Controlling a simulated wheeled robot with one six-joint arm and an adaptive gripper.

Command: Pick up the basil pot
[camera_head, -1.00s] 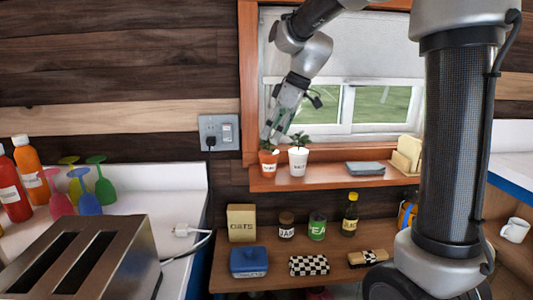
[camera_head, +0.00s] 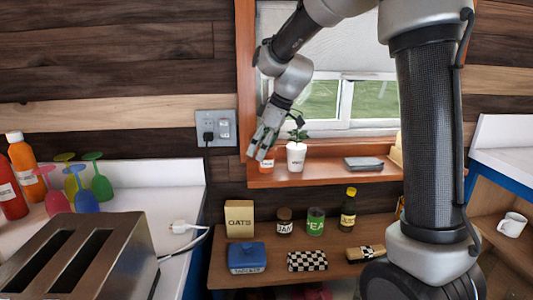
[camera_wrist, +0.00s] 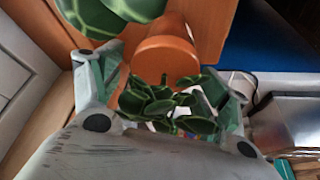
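Two small potted plants stand on the wooden window shelf: a terracotta pot (camera_head: 266,165) on the left and a white pot (camera_head: 296,158) on the right. Their labels are too small to read surely, so I cannot tell which is the basil pot. My gripper (camera_head: 262,146) is at the terracotta pot from above and hides most of its plant. In the wrist view, my gripper (camera_wrist: 165,92) is open, its fingers on either side of small green leaves (camera_wrist: 165,108), with the terracotta pot (camera_wrist: 165,55) beyond. Contact is unclear. Larger leaves (camera_wrist: 110,14) show at the top left.
A grey folded cloth (camera_head: 363,163) lies on the shelf (camera_head: 325,172) to the right. The window (camera_head: 355,103) is behind. A lower shelf holds an oats box (camera_head: 239,218), jars and a bottle (camera_head: 348,208). A toaster (camera_head: 85,258) stands on the left counter.

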